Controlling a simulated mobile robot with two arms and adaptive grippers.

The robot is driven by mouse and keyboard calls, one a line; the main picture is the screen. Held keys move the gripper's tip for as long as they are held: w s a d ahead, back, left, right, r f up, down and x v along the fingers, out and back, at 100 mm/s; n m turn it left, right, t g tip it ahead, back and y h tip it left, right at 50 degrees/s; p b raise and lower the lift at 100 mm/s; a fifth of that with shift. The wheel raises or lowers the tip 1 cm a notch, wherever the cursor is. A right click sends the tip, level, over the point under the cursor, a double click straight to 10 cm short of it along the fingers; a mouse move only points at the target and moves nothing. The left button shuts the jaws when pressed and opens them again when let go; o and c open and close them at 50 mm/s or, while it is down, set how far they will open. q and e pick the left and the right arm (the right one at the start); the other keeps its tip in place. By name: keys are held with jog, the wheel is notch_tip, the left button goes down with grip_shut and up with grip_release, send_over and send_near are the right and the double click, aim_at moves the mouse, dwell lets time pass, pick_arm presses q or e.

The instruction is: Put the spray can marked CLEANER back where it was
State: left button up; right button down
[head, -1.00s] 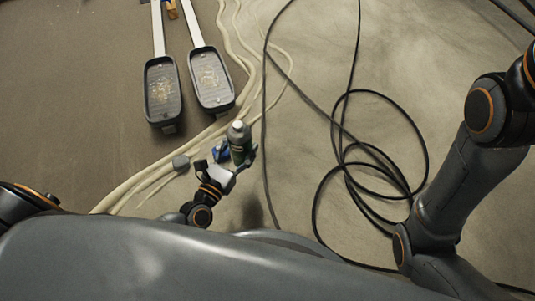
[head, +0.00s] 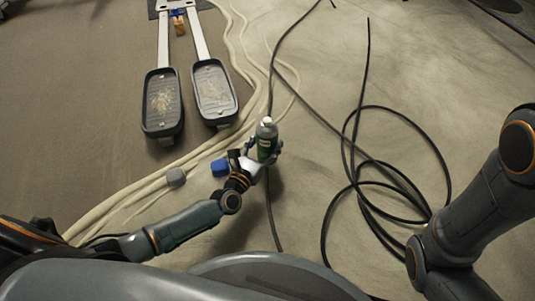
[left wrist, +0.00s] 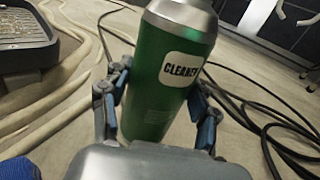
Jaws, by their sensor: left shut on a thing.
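The spray can (head: 266,141) is green with a silver top, and its white label reads CLEANER in the left wrist view (left wrist: 172,85). My left gripper (head: 264,154) is shut around the can, with one finger on each side of it in the left wrist view (left wrist: 158,100). The can is held roughly upright above the floor, tilted slightly in the left wrist view. My right arm shows at the right of the head view, but its gripper is out of the picture.
Elliptical pedals (head: 214,92) stand at upper left. Black cable (head: 362,190) loops lie right of the can. Bare floor (head: 335,75) shows at upper right.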

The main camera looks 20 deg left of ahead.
aim_at(268, 150)
pick_arm(q)
jog(key=shift+w+f+b, duration=0.25)
jog(key=shift+f+b, duration=0.05)
notch_tip(268, 150, down, 3)
jog(key=b, duration=0.3)
jog(key=shift+w+f, duration=0.15)
jog(key=shift+f, duration=0.05)
jog(key=shift+r, duration=0.1)
jog(key=shift+d, duration=0.1)
jog(key=o, duration=1.3)
